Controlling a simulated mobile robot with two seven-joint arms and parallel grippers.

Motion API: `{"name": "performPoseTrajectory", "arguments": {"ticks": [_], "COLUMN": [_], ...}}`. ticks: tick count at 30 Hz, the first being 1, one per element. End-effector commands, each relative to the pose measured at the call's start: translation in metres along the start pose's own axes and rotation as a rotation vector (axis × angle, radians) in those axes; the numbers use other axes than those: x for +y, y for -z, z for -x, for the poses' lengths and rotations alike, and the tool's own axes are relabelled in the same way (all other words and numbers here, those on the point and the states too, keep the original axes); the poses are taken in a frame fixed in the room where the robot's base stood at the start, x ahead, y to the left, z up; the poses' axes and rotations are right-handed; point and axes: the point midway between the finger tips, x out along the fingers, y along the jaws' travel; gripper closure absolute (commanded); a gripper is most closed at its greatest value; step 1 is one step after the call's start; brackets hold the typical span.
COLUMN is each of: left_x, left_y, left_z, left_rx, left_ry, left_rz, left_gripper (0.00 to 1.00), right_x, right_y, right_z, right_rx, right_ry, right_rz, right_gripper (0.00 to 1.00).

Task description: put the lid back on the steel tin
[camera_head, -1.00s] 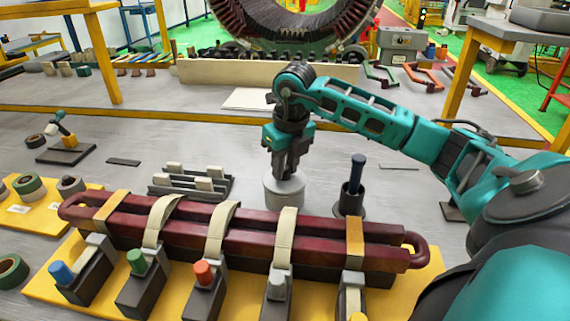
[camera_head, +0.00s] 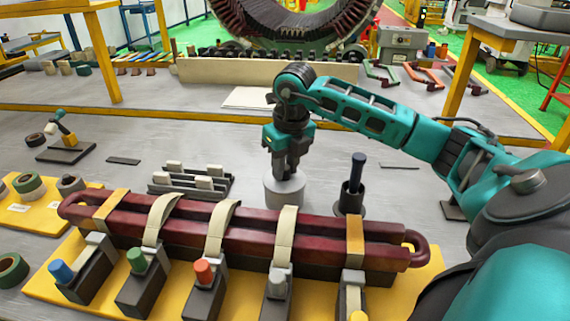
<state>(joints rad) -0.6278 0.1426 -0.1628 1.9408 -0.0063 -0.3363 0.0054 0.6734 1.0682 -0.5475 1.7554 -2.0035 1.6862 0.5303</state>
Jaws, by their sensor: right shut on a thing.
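The steel tin (camera_head: 284,194) is a short pale grey cylinder standing on the grey bench behind the dark red coil. Its lower front is partly hidden by the coil and a cream strap. My right gripper (camera_head: 285,173) points straight down over the middle of the tin, with its fingertips at the top of it. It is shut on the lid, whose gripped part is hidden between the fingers. The lid's edge cannot be told apart from the tin's top at this size, so I cannot tell whether it is fully seated. My left gripper is not in view.
The dark red coil (camera_head: 320,238) lies strapped on a yellow board in front of the tin. A rack of pale blocks (camera_head: 190,180) is to the left. Bench behind the tin is mostly clear.

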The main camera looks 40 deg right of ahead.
Motion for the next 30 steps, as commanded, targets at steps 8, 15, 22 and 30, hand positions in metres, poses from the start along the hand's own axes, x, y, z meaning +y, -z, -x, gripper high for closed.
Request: {"name": "performPoseTrajectory", "arguments": {"ticks": [8, 15, 22, 30], "left_x": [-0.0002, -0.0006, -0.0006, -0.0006], "left_y": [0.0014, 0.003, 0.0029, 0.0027], "left_z": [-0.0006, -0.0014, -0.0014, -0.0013], "left_rx": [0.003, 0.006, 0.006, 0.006], "left_ry": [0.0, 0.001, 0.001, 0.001], "left_rz": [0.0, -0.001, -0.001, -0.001], "left_gripper": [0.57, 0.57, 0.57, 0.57], "right_x": [0.0, 0.0001, 0.0002, 0.0002], "right_y": [-0.0002, -0.0002, -0.0002, -0.0001], "right_z": [0.0002, 0.0002, 0.0001, 0.0], "right_rx": [-0.001, -0.001, -0.001, 0.0], "right_ry": [0.0, 0.0, 0.0, 0.0], "right_rz": [0.0, 0.0, 0.0, 0.0], "right_gripper": [0.71, 0.48, 0.42, 0.17]}}
